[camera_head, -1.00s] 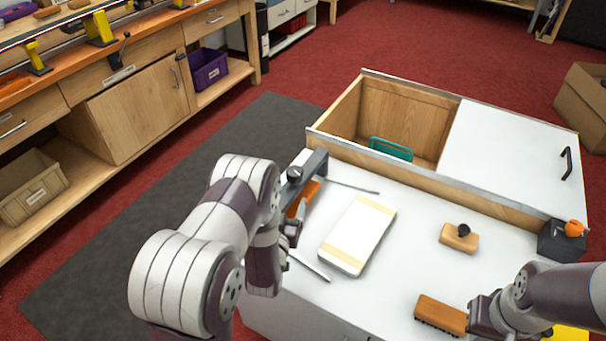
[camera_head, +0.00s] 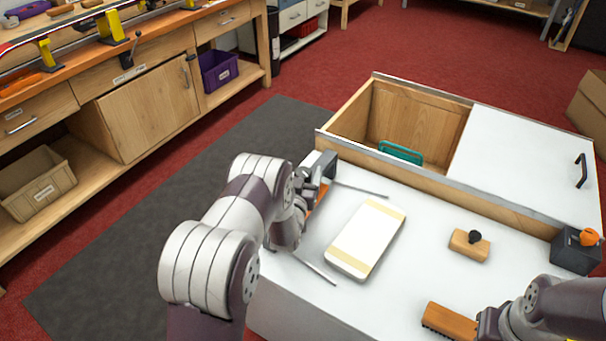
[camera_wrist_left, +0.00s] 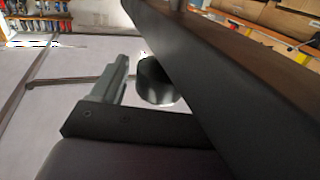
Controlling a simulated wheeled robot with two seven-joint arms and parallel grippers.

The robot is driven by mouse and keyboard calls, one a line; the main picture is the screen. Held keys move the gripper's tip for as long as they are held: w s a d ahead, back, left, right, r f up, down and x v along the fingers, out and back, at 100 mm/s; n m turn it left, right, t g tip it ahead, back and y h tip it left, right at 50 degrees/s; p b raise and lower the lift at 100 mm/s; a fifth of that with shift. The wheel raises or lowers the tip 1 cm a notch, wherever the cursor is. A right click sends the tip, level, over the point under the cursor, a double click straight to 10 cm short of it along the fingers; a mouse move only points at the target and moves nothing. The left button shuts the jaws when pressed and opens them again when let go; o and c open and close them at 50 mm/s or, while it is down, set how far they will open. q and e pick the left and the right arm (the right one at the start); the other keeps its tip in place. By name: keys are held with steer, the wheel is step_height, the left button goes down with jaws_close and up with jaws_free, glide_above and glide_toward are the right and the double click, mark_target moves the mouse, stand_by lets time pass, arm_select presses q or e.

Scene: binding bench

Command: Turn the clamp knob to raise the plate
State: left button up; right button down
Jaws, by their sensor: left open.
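The clamp (camera_head: 327,160) is a dark grey frame at the left edge of the white bench top. My left gripper (camera_head: 312,184) is open at the clamp's top and hides its knob in the head view. In the left wrist view, a short dark cylinder (camera_wrist_left: 155,82), which looks like the knob, lies just beyond a grey finger (camera_wrist_left: 110,82). A large dark bar crosses beside it; I cannot tell whether it touches. An orange piece (camera_head: 318,196) shows partly below the gripper. My right gripper (camera_head: 488,325) is beside a wooden brush (camera_head: 450,319); its fingers are unclear.
A cream pad (camera_head: 366,238) lies right of the clamp, with thin rods (camera_head: 314,268) near it. A wooden block with a black knob (camera_head: 469,245) and a dark box with an orange top (camera_head: 576,249) are farther right. An open compartment (camera_head: 415,118) lies behind.

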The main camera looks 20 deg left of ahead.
arm_select(q)
steer(key=c, duration=0.9)
steer(key=shift+c, duration=0.2)
steer(key=shift+d+y, duration=0.1)
steer(key=shift+y, duration=0.2)
